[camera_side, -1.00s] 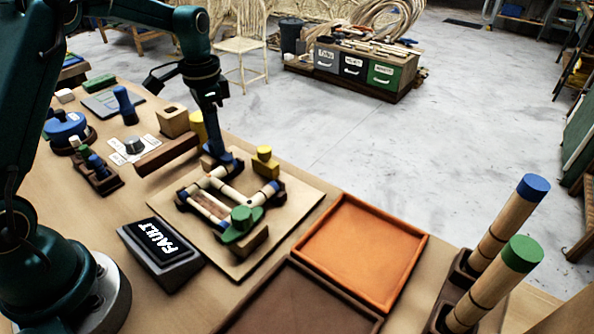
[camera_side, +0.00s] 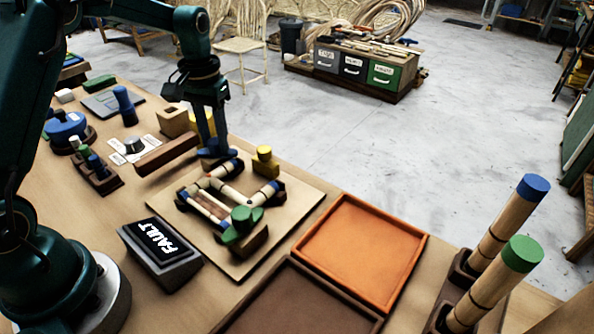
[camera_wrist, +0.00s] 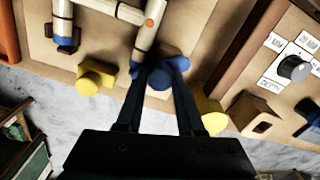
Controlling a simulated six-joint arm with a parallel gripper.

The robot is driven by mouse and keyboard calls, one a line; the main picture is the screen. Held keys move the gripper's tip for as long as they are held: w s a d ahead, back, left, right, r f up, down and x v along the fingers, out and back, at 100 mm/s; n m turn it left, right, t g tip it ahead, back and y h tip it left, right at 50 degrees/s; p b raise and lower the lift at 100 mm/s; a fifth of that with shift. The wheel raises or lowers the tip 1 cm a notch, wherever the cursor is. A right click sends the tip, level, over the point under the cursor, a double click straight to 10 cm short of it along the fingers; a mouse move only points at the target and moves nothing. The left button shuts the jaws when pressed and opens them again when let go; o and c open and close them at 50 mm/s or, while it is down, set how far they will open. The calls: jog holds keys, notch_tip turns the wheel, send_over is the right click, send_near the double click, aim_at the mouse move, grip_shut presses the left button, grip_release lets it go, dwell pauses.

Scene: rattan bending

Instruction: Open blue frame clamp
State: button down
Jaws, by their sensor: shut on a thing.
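The wooden frame of pale rods (camera_side: 208,205) lies on a light board (camera_side: 308,205); its rods also show in the wrist view (camera_wrist: 150,28). My gripper (camera_side: 214,152) is low at the board's far edge, beside the frame's back corner. In the wrist view my gripper's fingers (camera_wrist: 158,70) close around the round blue knob of the blue clamp (camera_wrist: 160,79). The clamp sits near a blue-banded rod end. The fingers largely hide the clamp in the side view. A green clamp (camera_side: 242,222) is at the front corner and a yellow clamp (camera_side: 265,161) stands at the right.
A FAULT display (camera_side: 160,243) stands front left of the board. An orange tray (camera_side: 363,250) and a brown tray (camera_side: 300,305) lie to the right. A wooden block (camera_side: 174,121) and a dark brown bar (camera_side: 167,152) are left of my gripper.

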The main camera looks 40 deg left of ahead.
aim_at(215, 141)
jog(key=n, duration=0.5)
jog(key=shift+n, duration=0.3)
jog(key=n, duration=0.4)
jog(key=shift+n, duration=0.4)
jog(key=c, duration=0.5)
grip_release()
jog(key=shift+r, duration=0.1)
jog(key=shift+r, duration=2.55)
